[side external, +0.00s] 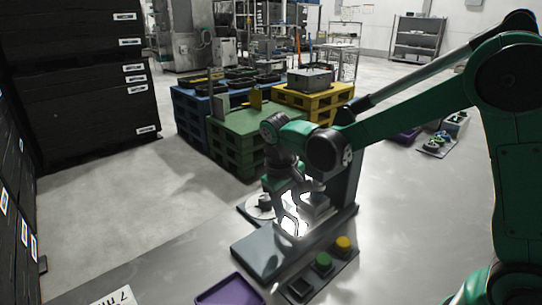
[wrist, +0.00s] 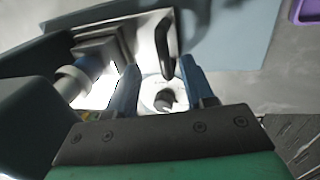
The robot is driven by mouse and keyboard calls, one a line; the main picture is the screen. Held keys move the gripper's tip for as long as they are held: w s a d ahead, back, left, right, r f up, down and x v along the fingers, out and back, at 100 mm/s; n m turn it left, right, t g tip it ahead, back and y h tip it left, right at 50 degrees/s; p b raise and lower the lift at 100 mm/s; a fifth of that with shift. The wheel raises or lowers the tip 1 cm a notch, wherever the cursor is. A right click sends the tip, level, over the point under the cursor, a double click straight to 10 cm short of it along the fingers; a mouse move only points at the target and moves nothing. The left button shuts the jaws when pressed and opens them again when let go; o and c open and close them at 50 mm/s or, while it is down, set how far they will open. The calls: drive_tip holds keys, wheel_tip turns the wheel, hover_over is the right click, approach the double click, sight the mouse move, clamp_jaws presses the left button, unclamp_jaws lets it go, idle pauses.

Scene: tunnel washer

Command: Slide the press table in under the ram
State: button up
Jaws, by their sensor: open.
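My gripper (side external: 292,212) is open and points down at the press on the grey bench; strong glare hides its fingertips in the side view. In the wrist view the two blue fingers (wrist: 160,72) stand apart with nothing held between them. The press table appears to be the bright metal plate (wrist: 140,30) with a dark upright handle (wrist: 168,45), just beyond the fingers. I cannot tell whether a finger touches the handle. The press frame (side external: 346,178) stands right of my gripper, on a blue-grey base (side external: 258,250). The ram is not clearly distinguishable behind my wrist.
A pale round disc with a dark knob (side external: 264,201) lies left of my gripper. Green (side external: 323,261) and yellow (side external: 343,243) buttons sit in front of the press. A purple tray (side external: 230,291) is at the front edge. Loaded pallets (side external: 245,128) stand behind. The bench's left side is clear.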

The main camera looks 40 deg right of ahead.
drive_tip(key=shift+a+r, duration=0.2)
drive_tip(key=shift+r, duration=0.9)
drive_tip(key=shift+a+r, duration=0.2)
drive_tip(key=shift+r, duration=0.9)
drive_tip(key=shift+s, duration=0.1)
drive_tip(key=s+r+t+y, duration=0.2)
drive_tip(key=s+t, duration=0.5)
drive_tip(key=s, duration=0.1)
drive_tip(key=shift+s, duration=0.15)
drive_tip(key=shift+r, duration=0.1)
